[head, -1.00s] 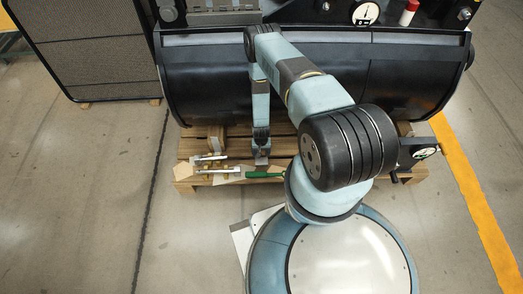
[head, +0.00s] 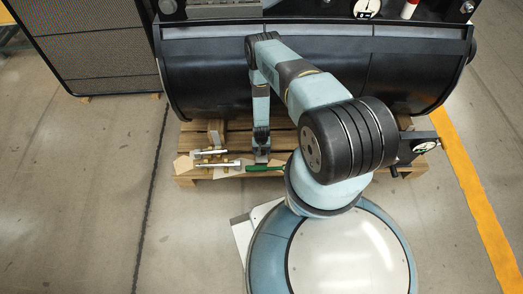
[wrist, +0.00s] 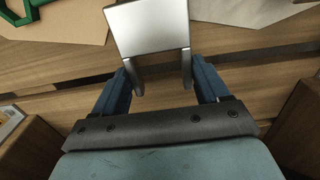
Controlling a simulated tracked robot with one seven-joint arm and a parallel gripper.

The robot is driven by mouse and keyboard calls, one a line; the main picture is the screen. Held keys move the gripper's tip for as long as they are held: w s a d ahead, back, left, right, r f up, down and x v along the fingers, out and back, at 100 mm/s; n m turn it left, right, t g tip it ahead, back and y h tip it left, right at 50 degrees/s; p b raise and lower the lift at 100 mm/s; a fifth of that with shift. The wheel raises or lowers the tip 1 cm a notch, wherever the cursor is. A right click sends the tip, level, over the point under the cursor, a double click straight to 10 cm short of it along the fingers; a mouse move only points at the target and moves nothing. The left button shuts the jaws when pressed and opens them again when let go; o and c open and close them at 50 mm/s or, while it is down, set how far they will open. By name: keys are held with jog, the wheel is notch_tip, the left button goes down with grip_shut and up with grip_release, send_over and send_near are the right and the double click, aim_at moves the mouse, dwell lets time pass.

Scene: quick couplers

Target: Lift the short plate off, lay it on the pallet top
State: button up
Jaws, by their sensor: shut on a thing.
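The short plate (wrist: 150,30) is a bare silver metal piece with two prongs, seen large in the wrist view. My gripper (wrist: 160,82) is shut on its prongs, one blue finger at each outer side. In the head view my gripper (head: 261,142) points down over the front part of the wooden pallet (head: 190,135), with the small grey plate (head: 262,156) at its tip. The wrist view shows pallet boards (wrist: 245,65) beyond the plate, with gaps between them. I cannot tell whether the plate touches the boards.
Two silver and brass fittings (head: 232,164) lie left of my gripper on cardboard (head: 183,166). A green-handled tool (head: 264,168) lies at the pallet's front edge. A large black bucket (head: 205,75) stands behind.

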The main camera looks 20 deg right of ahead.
jog(key=shift+f, duration=0.6)
dwell(0.6)
jog(key=o, duration=1.2)
jog(key=shift+c, duration=0.2)
jog(key=shift+r, duration=0.1)
notch_tip(320, 180, up, 14)
jog(key=shift+f, duration=0.25)
